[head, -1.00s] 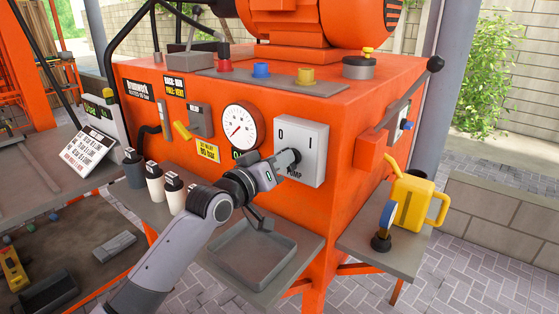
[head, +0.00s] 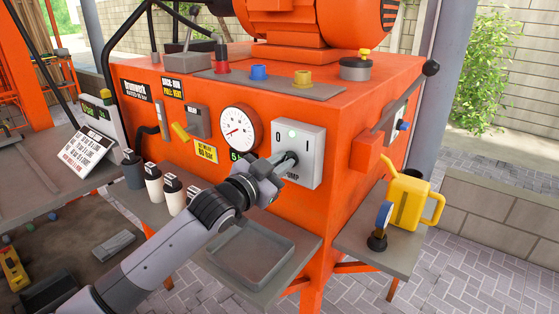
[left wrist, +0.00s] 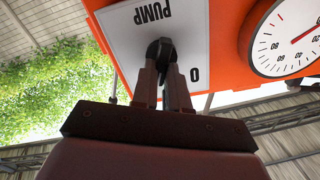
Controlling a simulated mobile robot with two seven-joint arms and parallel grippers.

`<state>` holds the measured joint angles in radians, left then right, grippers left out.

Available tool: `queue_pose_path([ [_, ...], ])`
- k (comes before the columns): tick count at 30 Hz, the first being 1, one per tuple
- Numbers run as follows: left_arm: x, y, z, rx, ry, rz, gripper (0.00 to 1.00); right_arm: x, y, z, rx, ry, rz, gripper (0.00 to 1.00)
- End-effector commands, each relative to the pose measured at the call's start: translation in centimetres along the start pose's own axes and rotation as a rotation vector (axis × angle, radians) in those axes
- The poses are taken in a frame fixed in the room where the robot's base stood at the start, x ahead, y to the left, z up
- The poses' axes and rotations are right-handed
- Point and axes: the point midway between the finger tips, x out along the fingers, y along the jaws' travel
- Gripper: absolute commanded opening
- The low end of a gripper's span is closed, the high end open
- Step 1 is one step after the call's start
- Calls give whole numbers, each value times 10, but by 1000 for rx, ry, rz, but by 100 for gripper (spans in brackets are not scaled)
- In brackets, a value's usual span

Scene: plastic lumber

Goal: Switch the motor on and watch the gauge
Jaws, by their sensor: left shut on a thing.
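The pale grey switch box (head: 312,160), marked 0, I and PUMP, is on the front of the orange machine. My right gripper is out of view.
A grey tray (head: 285,247) sits under my left arm. White and dark bottles (head: 154,185) stand on the left ledge. A yellow can (head: 408,200) and a blue-rimmed gauge stand (head: 378,240) are on the right shelf.

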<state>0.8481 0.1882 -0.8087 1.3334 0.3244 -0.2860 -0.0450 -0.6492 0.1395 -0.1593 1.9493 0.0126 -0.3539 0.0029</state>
Motion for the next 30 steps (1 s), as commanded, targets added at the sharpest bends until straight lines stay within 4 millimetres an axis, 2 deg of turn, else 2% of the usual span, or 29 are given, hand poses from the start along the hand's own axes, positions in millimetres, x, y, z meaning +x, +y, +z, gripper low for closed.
queue_pose_path([
  [12,0,2,1,187,-3,1,0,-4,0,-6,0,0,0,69],
  [29,0,2,2,216,-4,1,0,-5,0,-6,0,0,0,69],
  [30,0,2,2,216,-4,1,27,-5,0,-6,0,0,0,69],
])
